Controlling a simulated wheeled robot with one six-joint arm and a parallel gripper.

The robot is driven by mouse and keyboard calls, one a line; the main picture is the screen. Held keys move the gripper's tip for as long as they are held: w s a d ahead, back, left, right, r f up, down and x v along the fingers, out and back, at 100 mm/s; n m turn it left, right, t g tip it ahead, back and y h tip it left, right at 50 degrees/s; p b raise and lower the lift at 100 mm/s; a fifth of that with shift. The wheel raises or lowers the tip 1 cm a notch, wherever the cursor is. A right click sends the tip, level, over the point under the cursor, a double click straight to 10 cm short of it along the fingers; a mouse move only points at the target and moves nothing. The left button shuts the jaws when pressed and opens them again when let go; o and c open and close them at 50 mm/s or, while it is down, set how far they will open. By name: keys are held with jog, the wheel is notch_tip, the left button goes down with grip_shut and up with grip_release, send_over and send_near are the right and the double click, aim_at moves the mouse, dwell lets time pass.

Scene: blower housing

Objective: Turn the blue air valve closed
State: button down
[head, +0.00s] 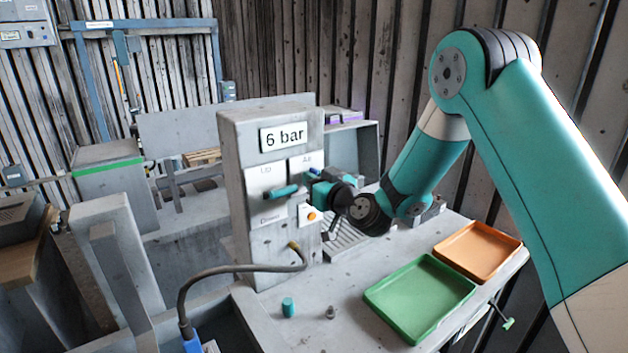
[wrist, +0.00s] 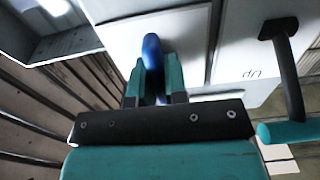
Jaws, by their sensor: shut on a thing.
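The blue air valve (wrist: 152,48) shows in the wrist view as a rounded blue handle between my fingertips, in front of a pale plate. In the head view, a small blue part of it (head: 314,172) shows under the "Air" label. My gripper (wrist: 156,76) is shut on the valve handle, with one teal finger on each side. In the head view my gripper (head: 318,183) is at the right side of the panel and hides most of the valve. The handle's lower part is hidden by the fingers.
A teal-ended lever (head: 284,191) sticks out of the panel (head: 240,150) close to my gripper; it also shows in the wrist view (wrist: 290,132). A black hose (head: 235,268) runs from the panel. A green tray (head: 420,298) and an orange tray (head: 478,250) lie on the bench.

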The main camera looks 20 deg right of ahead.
jog(key=shift+m, duration=0.3)
jog(key=m+b, duration=0.1)
jog(key=m, duration=0.3)
jog(key=shift+d, duration=0.15)
jog(key=m, duration=0.4)
jog(key=shift+w+d, duration=0.1)
jog(key=shift+d+f+m+p, duration=0.15)
jog(key=shift+m+p, duration=0.1)
jog(key=shift+m, duration=2)
jog(key=shift+a+f+m+p, duration=0.1)
jog(key=shift+m+p, duration=0.1)
jog(key=shift+m, duration=2.05)
jog(key=c, duration=1.1)
grip_release()
jog(key=shift+d, duration=0.1)
jog(key=shift+c, duration=0.2)
jog(key=shift+f, duration=0.1)
